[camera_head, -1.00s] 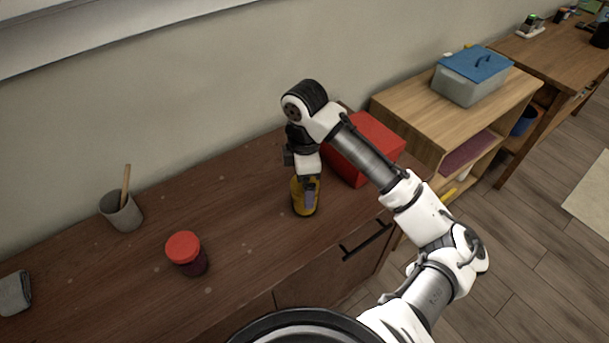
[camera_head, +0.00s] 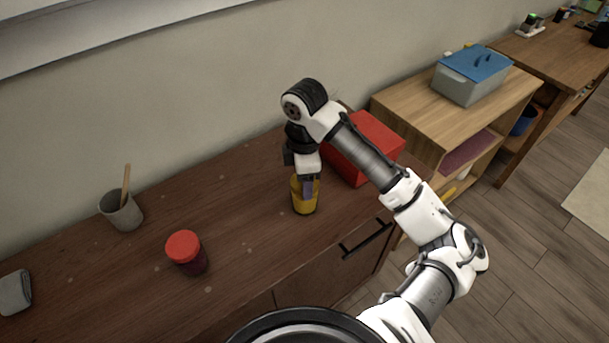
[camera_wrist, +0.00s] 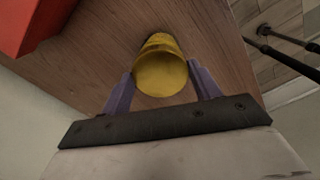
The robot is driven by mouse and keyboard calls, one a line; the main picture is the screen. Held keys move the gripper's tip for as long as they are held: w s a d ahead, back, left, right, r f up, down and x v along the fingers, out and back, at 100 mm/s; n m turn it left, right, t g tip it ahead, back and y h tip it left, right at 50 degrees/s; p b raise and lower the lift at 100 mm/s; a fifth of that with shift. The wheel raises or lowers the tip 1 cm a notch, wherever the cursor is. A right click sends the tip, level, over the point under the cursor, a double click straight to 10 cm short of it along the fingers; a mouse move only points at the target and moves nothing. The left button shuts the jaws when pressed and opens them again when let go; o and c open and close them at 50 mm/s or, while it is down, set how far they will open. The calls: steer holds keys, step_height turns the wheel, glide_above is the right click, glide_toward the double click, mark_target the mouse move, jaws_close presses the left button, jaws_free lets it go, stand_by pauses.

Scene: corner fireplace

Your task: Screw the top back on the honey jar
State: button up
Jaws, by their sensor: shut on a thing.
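The yellow honey jar (camera_head: 305,202) stands upright on the dark wooden cabinet, under my wrist. In the wrist view its round yellow top (camera_wrist: 160,75) faces the camera, between two purple fingers. My gripper (camera_head: 307,186) points down and is shut on the top; it also shows in the wrist view (camera_wrist: 161,80). The fingers hide part of the jar in the head view. The seam between top and jar cannot be made out.
A red box (camera_head: 364,148) stands close behind and right of the jar. A red-lidded jar (camera_head: 186,253) and a grey cup (camera_head: 121,211) with a wooden stick stand to the left. The cabinet top (camera_head: 245,215) between is clear.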

steer(key=shift+m+p, duration=0.3)
steer(key=shift+r, duration=0.1)
steer(key=shift+m+p, duration=1)
steer(key=shift+m, duration=0.2)
steer(key=shift+f, duration=0.2)
steer(key=shift+r, duration=0.1)
steer(key=shift+m+p, duration=0.95)
steer(key=shift+m, duration=0.55)
